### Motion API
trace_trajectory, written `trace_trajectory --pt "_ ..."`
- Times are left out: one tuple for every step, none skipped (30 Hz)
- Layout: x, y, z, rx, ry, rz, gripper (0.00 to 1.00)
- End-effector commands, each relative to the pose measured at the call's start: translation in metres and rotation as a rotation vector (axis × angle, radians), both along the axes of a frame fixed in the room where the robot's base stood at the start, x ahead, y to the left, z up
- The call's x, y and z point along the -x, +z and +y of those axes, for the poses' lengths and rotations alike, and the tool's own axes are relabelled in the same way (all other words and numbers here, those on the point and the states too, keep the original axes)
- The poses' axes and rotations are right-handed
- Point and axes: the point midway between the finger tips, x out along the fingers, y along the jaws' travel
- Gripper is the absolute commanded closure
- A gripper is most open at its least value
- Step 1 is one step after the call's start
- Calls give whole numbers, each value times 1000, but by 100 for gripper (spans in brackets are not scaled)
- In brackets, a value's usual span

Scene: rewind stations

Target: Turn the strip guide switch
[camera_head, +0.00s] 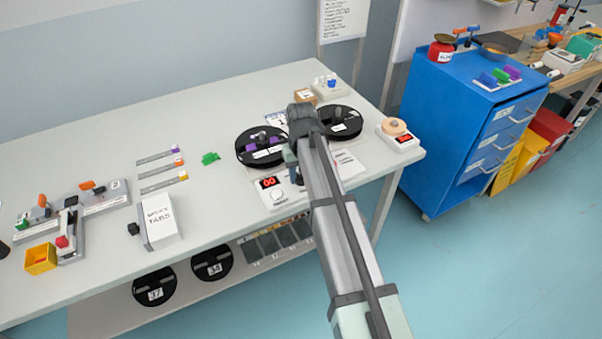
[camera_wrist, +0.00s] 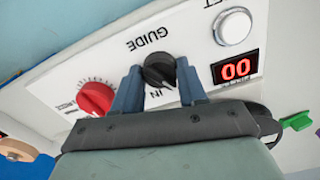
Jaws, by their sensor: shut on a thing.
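The strip guide switch is a black round knob (camera_wrist: 159,70) on a white panel (camera_wrist: 190,58), with "GUIDE" printed on one side of it and "IN" on the other. My gripper (camera_wrist: 158,84) has its two blue-grey fingers on either side of the knob and is shut on it. In the head view my gripper (camera_head: 297,170) is over the front of the rewind station, and my arm hides the knob there.
A red knob (camera_wrist: 95,98) is beside one finger. A white button (camera_wrist: 235,27) and a red "00" display (camera_wrist: 236,68) are on the other side. Two black reels (camera_head: 262,147) stand behind the panel. A tape roll (camera_head: 395,127) sits at the right.

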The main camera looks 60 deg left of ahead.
Motion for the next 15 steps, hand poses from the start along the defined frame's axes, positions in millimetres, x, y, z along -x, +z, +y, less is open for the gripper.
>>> trace_trajectory --pt "0 0 0 0 5 0 89" --pt "0 0 0 0 6 0 89" --pt "0 0 0 0 7 0 89" --pt "0 0 0 0 7 0 89" --pt "0 0 0 0 7 0 89" --pt "0 0 0 0 7 0 89" --pt "0 0 0 0 7 0 89" --pt "0 0 0 0 7 0 89" --pt "0 0 0 -1 7 0 89" --pt "0 0 0 -1 7 0 89" --pt "0 0 0 -1 7 0 89" --pt "0 0 0 -1 7 0 57" --pt "0 0 0 -1 7 0 54" --pt "0 0 0 -1 7 0 51" --pt "0 0 0 0 7 0 47"
